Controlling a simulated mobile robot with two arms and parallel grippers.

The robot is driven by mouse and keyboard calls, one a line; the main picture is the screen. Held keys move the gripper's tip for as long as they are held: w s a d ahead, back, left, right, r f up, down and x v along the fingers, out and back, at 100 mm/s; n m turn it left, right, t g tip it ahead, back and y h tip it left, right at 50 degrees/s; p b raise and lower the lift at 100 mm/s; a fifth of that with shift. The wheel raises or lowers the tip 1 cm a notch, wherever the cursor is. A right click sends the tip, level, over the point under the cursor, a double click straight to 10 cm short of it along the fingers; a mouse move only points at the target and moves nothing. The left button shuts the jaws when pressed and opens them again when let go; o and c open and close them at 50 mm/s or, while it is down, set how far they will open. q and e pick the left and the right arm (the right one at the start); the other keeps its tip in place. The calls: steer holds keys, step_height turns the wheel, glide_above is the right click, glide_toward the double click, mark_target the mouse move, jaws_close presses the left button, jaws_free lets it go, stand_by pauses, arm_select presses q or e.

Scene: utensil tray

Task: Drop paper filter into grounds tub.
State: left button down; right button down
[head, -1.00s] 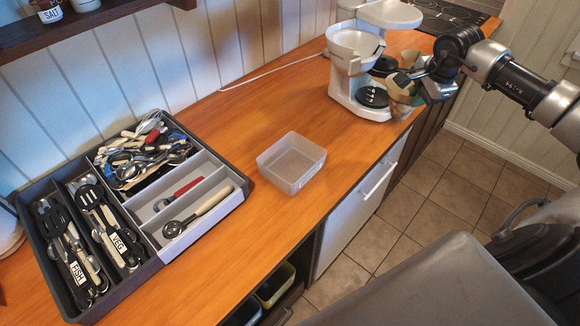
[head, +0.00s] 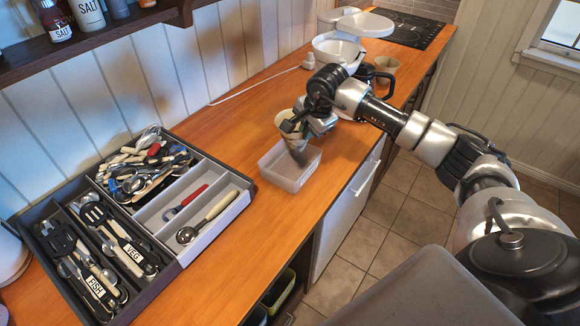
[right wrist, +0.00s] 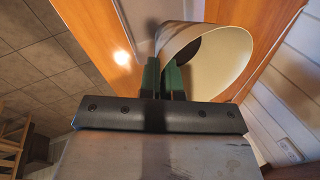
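The grounds tub (head: 283,181), a clear open box, stands on the wooden counter right of the utensil tray. The cream paper filter (head: 287,121) is in my right gripper (head: 292,127), above the tub's far side. In the right wrist view, the green fingers (right wrist: 162,78) are closed on the wall of the filter (right wrist: 228,62), whose round mouth faces partly toward the camera. A dark blurred shape shows between the filter and tub in the head view; I cannot tell what it is. My left gripper is out of view.
The utensil tray (head: 163,243) with sorted cutlery stands to the left. A white coffee maker (head: 335,47) is behind my right arm, with a tan cup (head: 386,70) beside it. A shelf (head: 95,38) with jars is upper left. Counter around the tub is clear.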

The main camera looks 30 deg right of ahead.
step_height(320, 180, down, 5)
steer(key=shift+b, duration=1)
steer(key=c, duration=1.3)
jaws_free()
steer(key=shift+o, duration=0.2)
steer(key=b+v, duration=0.2)
steer(key=v, duration=0.9)
steer(key=shift+b, duration=0.35)
steer(key=shift+w, duration=0.1)
